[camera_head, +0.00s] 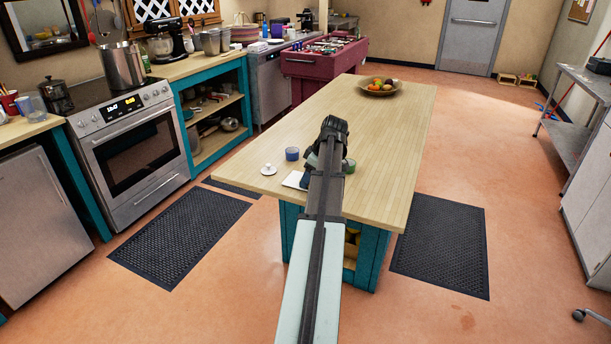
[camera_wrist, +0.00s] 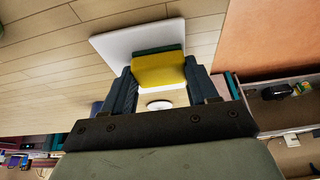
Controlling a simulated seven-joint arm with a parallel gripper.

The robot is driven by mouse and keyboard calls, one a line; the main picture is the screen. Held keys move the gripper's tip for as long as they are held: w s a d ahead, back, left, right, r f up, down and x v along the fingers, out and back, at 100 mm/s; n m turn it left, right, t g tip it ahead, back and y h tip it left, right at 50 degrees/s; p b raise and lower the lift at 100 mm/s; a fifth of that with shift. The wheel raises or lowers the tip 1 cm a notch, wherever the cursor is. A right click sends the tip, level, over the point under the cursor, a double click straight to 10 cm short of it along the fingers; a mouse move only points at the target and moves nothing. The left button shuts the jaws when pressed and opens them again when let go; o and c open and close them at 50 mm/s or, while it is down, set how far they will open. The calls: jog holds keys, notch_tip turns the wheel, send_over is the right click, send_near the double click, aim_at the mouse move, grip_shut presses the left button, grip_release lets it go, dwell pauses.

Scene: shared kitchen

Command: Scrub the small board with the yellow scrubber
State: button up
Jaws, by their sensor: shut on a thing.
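The yellow scrubber (camera_wrist: 158,72), with a green layer along its far edge, is between the fingers of my gripper (camera_wrist: 159,66). My gripper is shut on it. The small white board (camera_wrist: 112,46) lies on the wooden table behind the scrubber in the wrist view. The scrubber overlaps the board in that view; I cannot tell whether they touch. In the head view, only the left part of the board (camera_head: 291,180) shows, near the table's front edge. My arm hides the rest of it, and the scrubber and fingers are not visible there.
A blue cup (camera_head: 292,154) and a white round lid-like thing (camera_head: 268,169) stand left of my arm. A green round thing (camera_head: 349,166) is close on its right. A fruit bowl (camera_head: 382,90) is at the far end of the table (camera_head: 385,135). The table's middle is clear.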

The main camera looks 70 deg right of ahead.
jog(key=shift+s+d, duration=0.1)
jog(key=shift+s, duration=0.3)
jog(key=shift+d, duration=0.7)
jog(key=shift+w, duration=3.5)
jog(key=shift+d, duration=0.75)
jog(key=shift+s, duration=3.55)
notch_tip(320, 180, up, 8)
jog(key=shift+w, duration=0.1)
